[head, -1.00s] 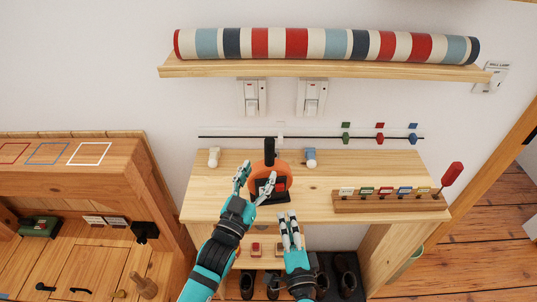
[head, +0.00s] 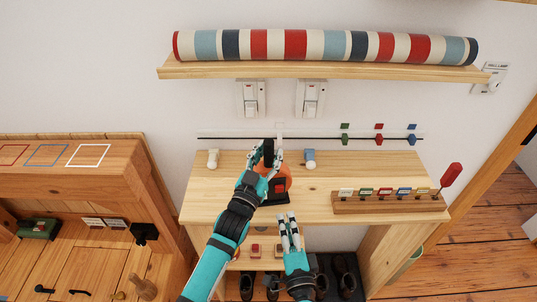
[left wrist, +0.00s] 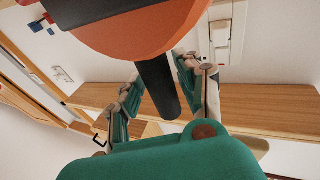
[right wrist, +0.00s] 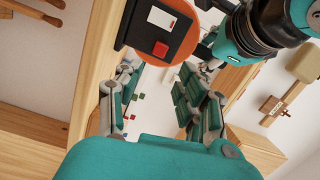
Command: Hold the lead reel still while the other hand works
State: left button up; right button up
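The lead reel (head: 281,181) is an orange disc with a dark front, standing on the wooden desk. In the right wrist view it (right wrist: 174,52) shows a red square and a white label. My left gripper (head: 267,150) is above the reel with its fingers on either side of the black handle (left wrist: 158,88). The fingers look open, with a gap beside the handle. They hide part of the reel in the head view. My right gripper (head: 288,217) is open and empty at the desk's front edge, just below the reel.
The desk (head: 325,205) also bears a white peg (head: 213,158), a blue peg (head: 309,157) and a wooden rack (head: 390,203) with coloured labels. Shoes stand below the desk.

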pick_arm(q)
grip_shut()
